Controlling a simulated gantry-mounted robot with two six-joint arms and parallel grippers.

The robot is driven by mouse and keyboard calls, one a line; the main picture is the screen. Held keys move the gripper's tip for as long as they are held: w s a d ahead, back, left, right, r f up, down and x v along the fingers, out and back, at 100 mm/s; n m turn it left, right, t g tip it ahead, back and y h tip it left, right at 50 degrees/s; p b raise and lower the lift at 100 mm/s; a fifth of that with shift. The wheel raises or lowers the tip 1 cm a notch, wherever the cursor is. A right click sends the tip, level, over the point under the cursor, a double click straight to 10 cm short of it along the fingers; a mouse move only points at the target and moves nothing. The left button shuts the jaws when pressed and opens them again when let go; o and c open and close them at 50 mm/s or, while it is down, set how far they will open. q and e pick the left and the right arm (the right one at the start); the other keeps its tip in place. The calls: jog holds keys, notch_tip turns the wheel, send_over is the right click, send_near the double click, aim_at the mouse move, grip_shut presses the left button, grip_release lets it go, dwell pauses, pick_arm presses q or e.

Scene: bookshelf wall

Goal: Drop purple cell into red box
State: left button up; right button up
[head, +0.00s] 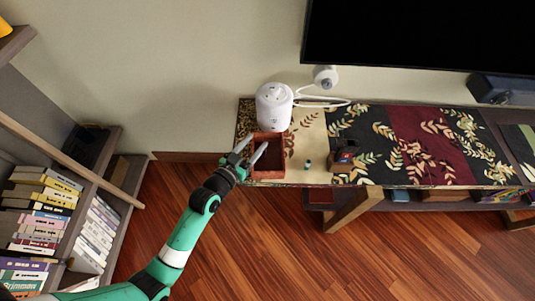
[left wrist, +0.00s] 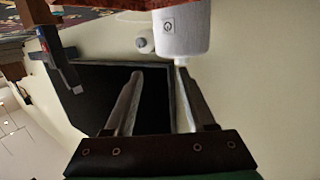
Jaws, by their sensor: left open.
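The red box (head: 268,171) stands open at the top on the left end of the patterned bench. My left gripper (head: 257,149) is at the box's left side, its fingers reaching over the opening. In the left wrist view the left gripper (left wrist: 155,78) is open, with nothing between its fingers. A reddish edge at the top of that view looks like part of the box (left wrist: 150,4). A small upright teal and dark cell-like thing (head: 307,164) stands on the bench right of the box; its colour does not read as purple. No purple cell is discernible; the box's inside is dark. My right gripper is not in view.
A white cylindrical device (head: 274,105) stands just behind the box. A dark small device (head: 345,151) sits farther right on the bench (head: 312,130). A black screen (head: 420,35) hangs above. A bookshelf (head: 120,200) stands at the left, with wooden floor between.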

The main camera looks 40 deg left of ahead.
pick_arm(q)
jog(key=p+v, duration=0.1)
jog(key=v, duration=0.7)
jog(key=shift+s, duration=0.25)
jog(key=shift+d, duration=0.1)
